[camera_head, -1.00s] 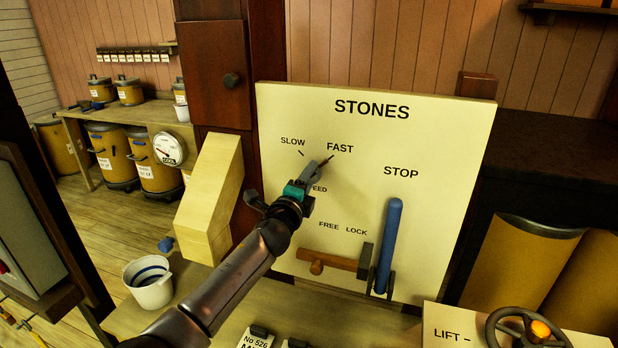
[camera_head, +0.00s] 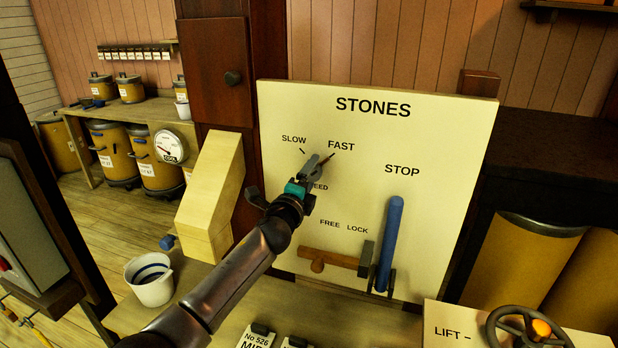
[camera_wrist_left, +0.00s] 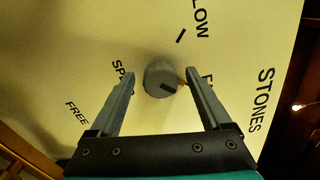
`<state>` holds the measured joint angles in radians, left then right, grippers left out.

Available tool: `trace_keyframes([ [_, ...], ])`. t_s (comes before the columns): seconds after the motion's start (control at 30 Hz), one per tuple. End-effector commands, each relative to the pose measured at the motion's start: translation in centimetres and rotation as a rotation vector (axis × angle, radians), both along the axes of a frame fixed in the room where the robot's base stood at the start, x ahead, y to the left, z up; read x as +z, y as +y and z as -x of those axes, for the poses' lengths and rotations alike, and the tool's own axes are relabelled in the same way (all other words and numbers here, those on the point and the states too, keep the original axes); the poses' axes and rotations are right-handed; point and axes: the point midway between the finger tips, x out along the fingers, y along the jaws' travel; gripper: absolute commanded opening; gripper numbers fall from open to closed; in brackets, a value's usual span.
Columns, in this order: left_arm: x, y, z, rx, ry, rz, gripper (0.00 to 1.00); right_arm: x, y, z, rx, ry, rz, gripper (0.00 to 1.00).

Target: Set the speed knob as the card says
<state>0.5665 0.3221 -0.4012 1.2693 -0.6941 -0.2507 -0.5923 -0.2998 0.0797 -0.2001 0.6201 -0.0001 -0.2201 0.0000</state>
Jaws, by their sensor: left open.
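The cream STONES panel (camera_head: 440,130) carries the marks SLOW and FAST above the speed knob. In the left wrist view the round grey speed knob (camera_wrist_left: 160,78) has a dark mark on its face and sits between the fingertips. The mark lies toward the right finger, on the FAST side. My left gripper (camera_head: 320,161) is open at the knob; it also shows in the left wrist view (camera_wrist_left: 160,75). No finger visibly presses on the knob. Two cards, one reading No 526 (camera_head: 256,338), show at the bottom edge, mostly cut off. My right gripper is not in view.
A LIFT handwheel (camera_head: 528,328) is at lower right. A wooden chute (camera_head: 210,195) and a white bucket (camera_head: 150,280) stand to the left.

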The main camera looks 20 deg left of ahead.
Motion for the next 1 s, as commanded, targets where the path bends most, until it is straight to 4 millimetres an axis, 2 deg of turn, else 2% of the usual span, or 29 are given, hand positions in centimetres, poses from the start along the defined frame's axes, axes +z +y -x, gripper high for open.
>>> trace_keyframes([
  [0.27, -0.1, 0.1, 1.5, -0.001, 0.001, 0.0, 0.82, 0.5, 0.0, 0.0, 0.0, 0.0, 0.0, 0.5],
  [1.0, -0.5, 0.4, 12.5, -0.001, 0.002, 0.0, 0.82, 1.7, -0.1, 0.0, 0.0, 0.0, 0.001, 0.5],
])
